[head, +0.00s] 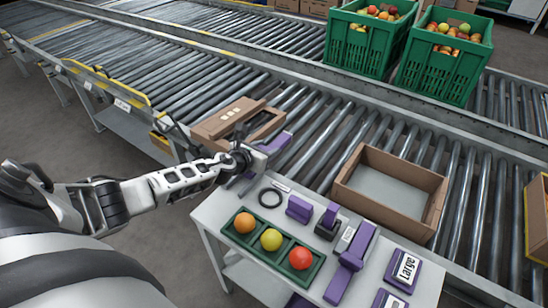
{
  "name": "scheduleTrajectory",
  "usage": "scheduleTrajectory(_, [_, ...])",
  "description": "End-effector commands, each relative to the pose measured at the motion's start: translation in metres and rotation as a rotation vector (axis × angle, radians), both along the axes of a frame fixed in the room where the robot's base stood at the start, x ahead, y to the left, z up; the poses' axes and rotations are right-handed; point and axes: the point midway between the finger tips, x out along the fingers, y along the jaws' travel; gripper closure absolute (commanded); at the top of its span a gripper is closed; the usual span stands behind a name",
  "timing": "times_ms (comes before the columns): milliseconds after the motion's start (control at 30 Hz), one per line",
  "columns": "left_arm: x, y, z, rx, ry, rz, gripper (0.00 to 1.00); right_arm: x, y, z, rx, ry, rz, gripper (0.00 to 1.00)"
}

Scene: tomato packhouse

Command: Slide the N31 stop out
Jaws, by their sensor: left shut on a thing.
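My left gripper (246,160) reaches in from the left to the near edge of the roller conveyor, beyond the table's far left corner. It is shut on a purple piece (276,144), which looks like the stop; its fingertips are small and partly hidden. No N31 marking is readable on it. The purple piece juts over the rollers beside an open brown carton (266,126) with its flap folded out. My right gripper is not in view.
The white table (212,219) holds a green tray (261,258) with three fruits, a black ring (270,198), purple blocks and a "Large" plaque (403,267). An open empty carton (352,206) sits on the rollers. Green crates (350,45) of fruit stand behind.

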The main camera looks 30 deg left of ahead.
Motion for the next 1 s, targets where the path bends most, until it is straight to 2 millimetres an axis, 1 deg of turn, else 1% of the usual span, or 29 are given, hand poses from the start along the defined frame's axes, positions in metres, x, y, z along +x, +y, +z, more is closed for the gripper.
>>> scheduleTrajectory(367, [0.005,0.001,0.003,-0.002,-0.007,0.004,0.96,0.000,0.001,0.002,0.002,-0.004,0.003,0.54])
scheduleTrajectory(400, [0.005,0.001,0.003,-0.002,-0.007,0.004,0.46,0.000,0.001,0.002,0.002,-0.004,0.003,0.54])
scheduleTrajectory(433, [0.005,0.001,0.003,-0.002,-0.007,0.004,0.38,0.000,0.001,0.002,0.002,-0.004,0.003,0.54])
scheduleTrajectory(467, [0.004,0.001,0.003,-0.001,-0.006,0.004,0.33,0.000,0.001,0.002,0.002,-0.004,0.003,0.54])
scheduleTrajectory(800, [0.000,0.002,0.003,0.000,-0.002,0.003,0.33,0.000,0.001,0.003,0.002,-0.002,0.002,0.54])
scheduleTrajectory(867, [-0.006,0.003,0.005,0.002,-0.001,0.003,0.33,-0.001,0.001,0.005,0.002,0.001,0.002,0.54])
scheduleTrajectory(967, [-0.020,0.002,0.013,0.003,0.001,0.001,0.33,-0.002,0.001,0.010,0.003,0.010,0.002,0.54])
scheduleTrajectory(1000, [-0.028,0.003,0.016,0.004,0.002,0.001,0.33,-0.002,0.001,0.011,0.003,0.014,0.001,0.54])
